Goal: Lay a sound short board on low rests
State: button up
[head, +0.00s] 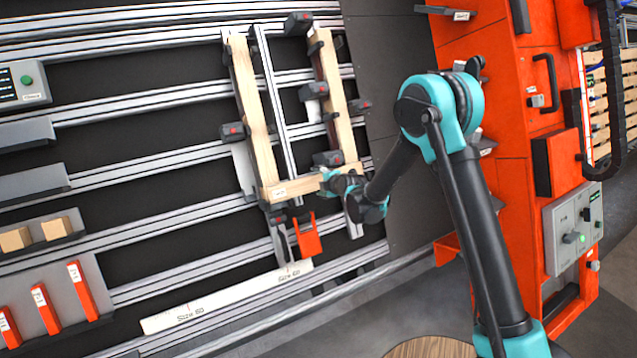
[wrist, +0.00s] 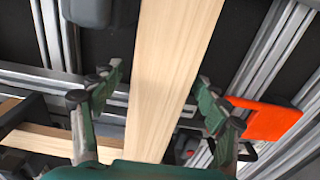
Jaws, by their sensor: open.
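A short pale wooden board (head: 300,187) lies across the near ends of two long boards, the left one (head: 252,115) and the right one (head: 336,105). It has a small white label at its left end. My gripper (head: 328,183) is at its right part. In the wrist view a pale board (wrist: 172,65), apparently the same one, runs between my open fingers (wrist: 155,105), with gaps on both sides. Another board (wrist: 40,140) shows at left there. No defect is visible. What supports the short board underneath is hidden.
Dark clamps with red marks, such as one (head: 233,131), stand along the long boards. An orange bracket (head: 307,237) is close below the short board and shows in the wrist view (wrist: 265,118). Wooden blocks (head: 57,228) and labelled red pieces (head: 82,290) are at left. An orange cabinet (head: 500,60) stands right.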

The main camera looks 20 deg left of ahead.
jog(key=v, duration=1.2)
jog(key=s+d+r+m+g+h, duration=0.1)
jog(key=s+d+r+m+h, duration=0.15)
jog(key=d+m, duration=0.7)
jog(key=s+d+r+m+h, duration=0.1)
jog(key=s+d+m+h, duration=0.15)
jog(key=d, duration=1.45)
jog(key=s+d+f+m+g+h, duration=0.1)
jog(key=s+d+f+m+h, duration=0.1)
jog(key=s+d+m, duration=0.6)
jog(key=s+d+f+m+g+h, duration=0.2)
jog(key=s+d+m, duration=0.5)
jog(key=s+d, duration=0.5)
jog(key=shift+s+d+f+m, duration=0.25)
jog(key=shift+d+f+m, duration=0.2)
jog(key=shift+d, duration=0.45)
